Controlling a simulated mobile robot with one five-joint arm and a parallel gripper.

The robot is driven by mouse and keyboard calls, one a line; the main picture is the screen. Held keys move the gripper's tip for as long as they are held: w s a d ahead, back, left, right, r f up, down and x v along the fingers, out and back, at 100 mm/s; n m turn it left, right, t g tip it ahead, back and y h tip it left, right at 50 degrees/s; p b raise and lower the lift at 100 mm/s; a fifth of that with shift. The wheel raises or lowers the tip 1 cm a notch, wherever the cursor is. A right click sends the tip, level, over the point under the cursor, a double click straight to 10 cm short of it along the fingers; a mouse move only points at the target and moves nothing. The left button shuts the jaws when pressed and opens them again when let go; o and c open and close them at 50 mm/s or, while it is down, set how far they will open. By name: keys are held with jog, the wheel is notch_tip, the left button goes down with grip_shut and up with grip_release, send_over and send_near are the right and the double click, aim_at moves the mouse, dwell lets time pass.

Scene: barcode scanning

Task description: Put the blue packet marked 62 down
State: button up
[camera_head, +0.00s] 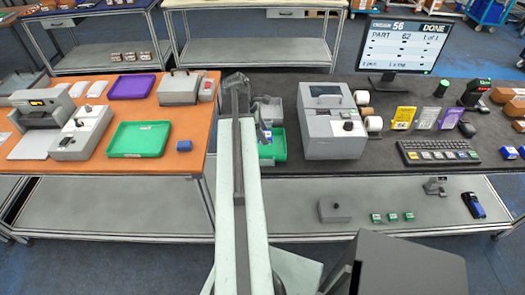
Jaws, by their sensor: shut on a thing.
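My gripper (266,124) is at the far end of my arm, over the green tray (279,147) on the dark bench, left of the grey label printer. It is shut on a small blue and white packet (268,135), which shows just below the jaws. The packet's number is too small to read. My arm hides part of the packet's surroundings and the left part of the tray. I cannot tell whether the packet touches the tray. The monitor (403,45) shows "PART 62", "1 of 1" and "DONE".
The grey printer (331,125) stands close to the right of the tray.

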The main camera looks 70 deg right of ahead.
aim_at(263, 148)
notch_tip(263, 148, down, 5)
jog(key=b, duration=0.3)
jog(key=shift+b, duration=0.4)
jog(key=shift+r, duration=0.25)
jog(key=shift+f, duration=0.2)
jog(key=o, duration=1.5)
jog(key=shift+r+p, duration=0.45)
jog(key=shift+p, duration=0.05)
jog(key=p+v, duration=1)
jog(key=v, duration=0.1)
jog(key=shift+w+a+r, duration=0.1)
jog(key=shift+w+r, duration=0.05)
jog(key=shift+w, duration=0.05)
